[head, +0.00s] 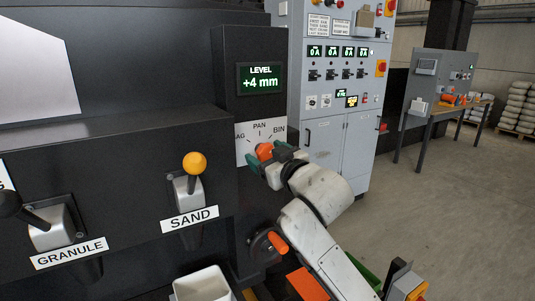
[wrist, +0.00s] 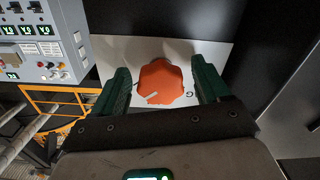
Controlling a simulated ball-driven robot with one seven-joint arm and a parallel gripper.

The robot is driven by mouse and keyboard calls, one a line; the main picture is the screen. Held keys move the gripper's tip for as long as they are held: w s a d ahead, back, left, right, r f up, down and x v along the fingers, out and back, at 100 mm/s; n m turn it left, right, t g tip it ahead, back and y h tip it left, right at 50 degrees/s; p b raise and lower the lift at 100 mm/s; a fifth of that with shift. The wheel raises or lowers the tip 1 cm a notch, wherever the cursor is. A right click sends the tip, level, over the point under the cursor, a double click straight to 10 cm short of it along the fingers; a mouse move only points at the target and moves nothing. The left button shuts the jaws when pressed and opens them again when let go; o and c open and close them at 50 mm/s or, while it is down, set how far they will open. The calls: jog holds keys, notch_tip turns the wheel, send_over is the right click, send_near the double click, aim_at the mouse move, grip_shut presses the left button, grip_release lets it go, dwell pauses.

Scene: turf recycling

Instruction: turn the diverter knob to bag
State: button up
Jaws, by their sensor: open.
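The orange diverter knob (head: 264,151) sits on a white dial plate (head: 242,132) with the labels PAN at the top, BIN at the right and a partly cut-off "AG" at the left. In the wrist view the knob (wrist: 163,78) shows a white mark near its lower left edge; which label it points to I cannot tell. My gripper (head: 267,157) is open at the dial, its green fingers on either side of the knob. In the wrist view my gripper (wrist: 160,72) shows a gap between each finger and the knob. Part of the plate is hidden behind the gripper.
A display (head: 260,78) above the dial reads LEVEL +4 mm. To the left are the SAND lever (head: 194,166) and the GRANULE lever (head: 22,210). A grey control cabinet (head: 340,140) stands behind on the right, with open floor beyond it.

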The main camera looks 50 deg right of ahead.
jog(key=shift+c, duration=0.2)
jog(key=c, duration=0.9)
